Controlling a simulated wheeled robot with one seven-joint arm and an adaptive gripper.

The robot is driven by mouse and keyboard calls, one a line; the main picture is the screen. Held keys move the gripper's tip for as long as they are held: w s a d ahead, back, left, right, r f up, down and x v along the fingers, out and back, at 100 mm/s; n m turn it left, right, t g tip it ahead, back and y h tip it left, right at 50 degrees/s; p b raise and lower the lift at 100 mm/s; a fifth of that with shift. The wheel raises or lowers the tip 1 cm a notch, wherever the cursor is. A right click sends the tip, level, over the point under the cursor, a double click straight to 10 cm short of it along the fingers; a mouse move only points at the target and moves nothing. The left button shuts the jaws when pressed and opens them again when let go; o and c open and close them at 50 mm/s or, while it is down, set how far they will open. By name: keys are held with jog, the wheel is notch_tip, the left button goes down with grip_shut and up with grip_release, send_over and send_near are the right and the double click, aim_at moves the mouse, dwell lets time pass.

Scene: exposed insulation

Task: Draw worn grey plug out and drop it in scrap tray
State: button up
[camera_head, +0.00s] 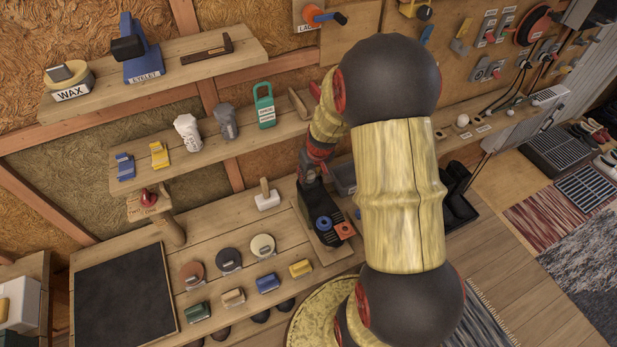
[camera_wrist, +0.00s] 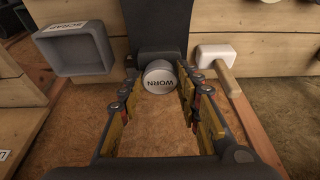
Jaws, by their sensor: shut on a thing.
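The worn plug (camera_wrist: 159,77) is a pale grey round piece marked WORN, seen end-on in the wrist view. My gripper (camera_wrist: 160,88) is shut on it, with a yellow-padded finger on either side. The plug is right at the dark block (camera_wrist: 158,58); how far it sits in the block cannot be told. In the head view my gripper (camera_head: 311,170) is over the dark fixture (camera_head: 318,207) on the bench, and the plug is hidden. A grey open tray (camera_wrist: 77,50), apparently empty, is at the upper left of the wrist view, and partly shows behind my arm in the head view (camera_head: 343,178).
A white-headed mallet (camera_head: 267,196) lies beside the fixture; it also shows in the wrist view (camera_wrist: 216,53). Round tins (camera_head: 227,260) and small coloured blocks (camera_head: 267,283) stand in front. The black mat (camera_head: 125,300) is clear.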

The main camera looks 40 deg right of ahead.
aim_at(309, 173)
jog(key=shift+r+p, duration=0.35)
jog(key=shift+r, duration=0.3)
jog(key=shift+r+p, duration=0.7)
jog(key=shift+r, duration=0.4)
jog(key=shift+s+f, duration=0.1)
